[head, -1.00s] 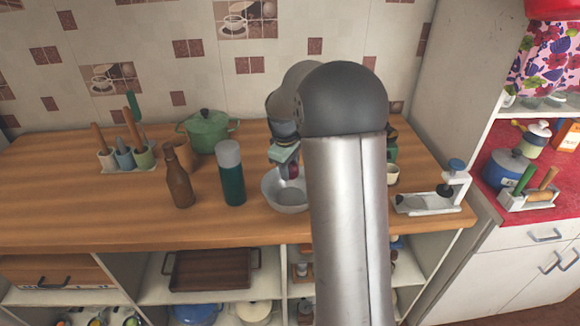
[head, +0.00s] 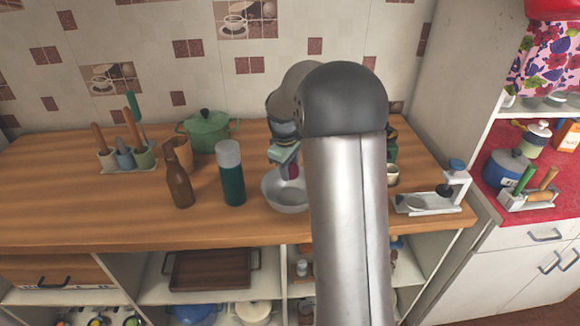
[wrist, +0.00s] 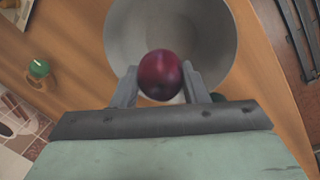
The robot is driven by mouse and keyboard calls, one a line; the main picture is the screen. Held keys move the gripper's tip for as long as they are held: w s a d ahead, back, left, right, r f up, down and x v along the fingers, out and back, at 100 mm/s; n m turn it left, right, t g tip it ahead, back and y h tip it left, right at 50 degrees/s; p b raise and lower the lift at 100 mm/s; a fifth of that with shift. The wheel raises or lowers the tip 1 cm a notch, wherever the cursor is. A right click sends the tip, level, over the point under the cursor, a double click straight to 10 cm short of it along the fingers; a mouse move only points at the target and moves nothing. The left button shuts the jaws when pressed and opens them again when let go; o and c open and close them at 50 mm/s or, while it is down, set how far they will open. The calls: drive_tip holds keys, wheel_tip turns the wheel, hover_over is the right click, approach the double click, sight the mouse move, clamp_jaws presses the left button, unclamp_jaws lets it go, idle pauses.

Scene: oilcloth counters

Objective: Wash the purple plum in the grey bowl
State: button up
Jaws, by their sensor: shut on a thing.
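The purple plum (wrist: 160,74) is dark red-purple and round, held between the two fingers of my gripper (wrist: 162,84) in the wrist view. My gripper is shut on it. The grey bowl (wrist: 118,30) lies beyond and below the plum, which shows over the bowl's near part. In the head view the grey bowl (head: 287,206) stands on the wooden counter. There my gripper (head: 288,172) is over the bowl's back part, with the plum small between the fingers. My arm hides the bowl's right side. Whether the plum touches the bowl I cannot tell.
On the counter (head: 110,215), a green flask (head: 231,175) and a brown bottle (head: 178,178) stand left of the bowl. A green pot (head: 207,131) is behind them. A white stand (head: 430,203) is to the right. The counter's front left is clear.

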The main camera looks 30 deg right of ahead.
sight(291, 163)
drive_tip(key=shift+r+p, duration=1.4)
drive_tip(key=shift+r, duration=0.65)
